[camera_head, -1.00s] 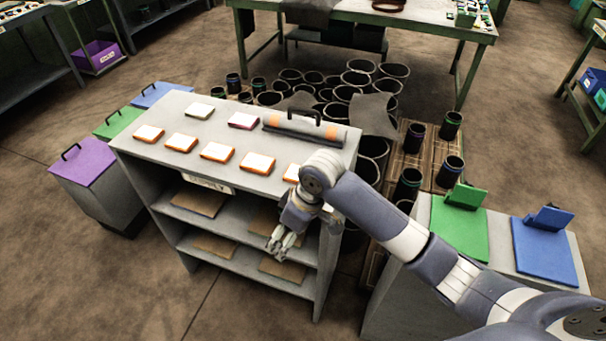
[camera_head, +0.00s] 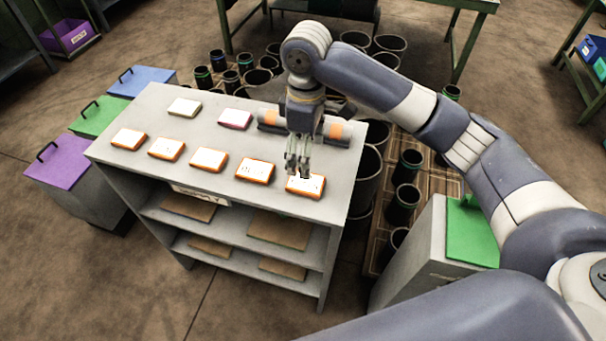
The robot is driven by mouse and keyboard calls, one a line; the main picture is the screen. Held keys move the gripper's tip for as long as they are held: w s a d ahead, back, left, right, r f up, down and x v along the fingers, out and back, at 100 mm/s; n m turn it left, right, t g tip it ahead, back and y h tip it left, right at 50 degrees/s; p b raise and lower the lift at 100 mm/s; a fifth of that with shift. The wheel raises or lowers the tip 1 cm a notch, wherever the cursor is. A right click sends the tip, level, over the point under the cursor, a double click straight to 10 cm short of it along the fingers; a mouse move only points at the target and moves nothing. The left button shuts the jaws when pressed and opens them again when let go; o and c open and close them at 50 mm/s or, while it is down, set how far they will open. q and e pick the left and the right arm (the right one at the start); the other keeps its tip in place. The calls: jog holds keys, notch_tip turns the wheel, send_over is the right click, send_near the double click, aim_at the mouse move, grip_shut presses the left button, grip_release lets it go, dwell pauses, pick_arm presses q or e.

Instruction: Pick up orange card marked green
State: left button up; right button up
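Several orange-edged cards with white tops lie in a row along the front of the grey shelf unit's top. They include the far-left card (camera_head: 128,139), a middle card (camera_head: 208,161), another card (camera_head: 255,170) and the rightmost card (camera_head: 311,188). Dark marks show on some tops, but I cannot read them or tell which is marked green. My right gripper (camera_head: 298,172) points down right at the rightmost card, over its back edge. Its fingers are too small to tell open from shut, and contact is unclear. My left gripper is not in view.
Behind the row lie a pale card (camera_head: 184,107), a magenta-edged card (camera_head: 235,119) and a grey roll with orange bands (camera_head: 338,132), partly hidden by my arm. Purple (camera_head: 60,163), green (camera_head: 98,116) and blue (camera_head: 143,81) lidded bins stand left. Black sleeves (camera_head: 406,166) stand right.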

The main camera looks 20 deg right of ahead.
aim_at(306, 182)
jog(key=f, duration=0.3)
jog(key=shift+s+f, duration=0.1)
jog(key=shift+s, duration=0.25)
jog(key=shift+w+f+p, duration=0.1)
jog(key=shift+f+p, duration=0.2)
jog(key=shift+p, duration=0.05)
notch_tip(306, 182, down, 5)
jog(key=shift+r+p, duration=0.1)
jog(key=shift+p, duration=0.85)
jog(key=shift+w, duration=0.1)
jog(key=shift+c, duration=1.1)
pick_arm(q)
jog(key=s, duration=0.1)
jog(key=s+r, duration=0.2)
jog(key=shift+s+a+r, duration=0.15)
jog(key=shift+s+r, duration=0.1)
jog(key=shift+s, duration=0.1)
pick_arm(e)
jog(key=c, duration=0.9)
